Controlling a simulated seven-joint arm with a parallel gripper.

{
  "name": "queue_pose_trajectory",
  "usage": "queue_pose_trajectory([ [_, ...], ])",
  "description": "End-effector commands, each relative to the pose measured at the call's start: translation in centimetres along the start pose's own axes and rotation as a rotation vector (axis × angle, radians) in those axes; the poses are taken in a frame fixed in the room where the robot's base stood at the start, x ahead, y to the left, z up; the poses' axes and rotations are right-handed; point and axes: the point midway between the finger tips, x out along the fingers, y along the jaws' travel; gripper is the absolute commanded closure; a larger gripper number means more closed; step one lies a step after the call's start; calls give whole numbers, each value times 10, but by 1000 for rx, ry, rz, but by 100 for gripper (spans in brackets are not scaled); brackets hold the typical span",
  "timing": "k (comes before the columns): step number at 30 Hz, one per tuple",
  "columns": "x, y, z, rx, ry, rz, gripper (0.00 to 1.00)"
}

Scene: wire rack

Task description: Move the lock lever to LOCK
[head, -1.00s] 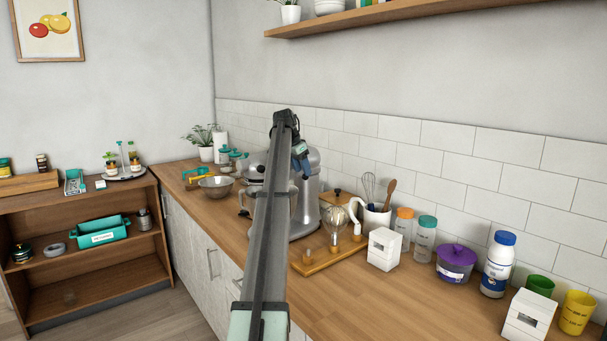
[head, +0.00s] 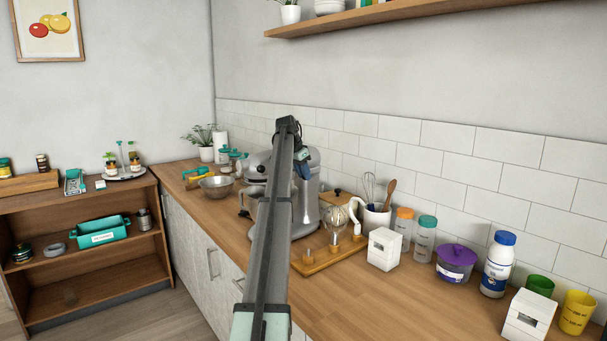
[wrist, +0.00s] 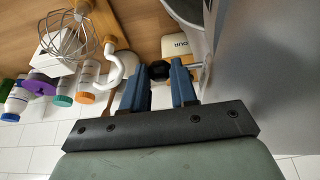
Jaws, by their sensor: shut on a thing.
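A grey stand mixer (head: 305,207) stands on the counter, partly hidden behind my arm in the head view. In the wrist view its grey metal body (wrist: 265,75) fills the right side. The lock lever (wrist: 158,70) shows there as a black knob on a short metal rod that runs toward the mixer. My gripper (wrist: 160,69) has its two blue fingers on either side of the knob, shut on it. In the head view my arm hides most of the gripper. I cannot read any LOCK marking.
A wooden board (head: 325,258) with a whisk and a white hook lies in front of the mixer. A white box (head: 384,248), jars and a purple-lidded tub (head: 456,262) stand to the right. A metal bowl (head: 216,187) stands to the left.

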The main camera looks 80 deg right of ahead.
Motion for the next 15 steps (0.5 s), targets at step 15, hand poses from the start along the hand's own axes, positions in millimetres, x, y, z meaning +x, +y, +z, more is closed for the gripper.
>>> queue_pose_trajectory([
  [15, 0, 0, 0, 0, 0, 1, 100],
])
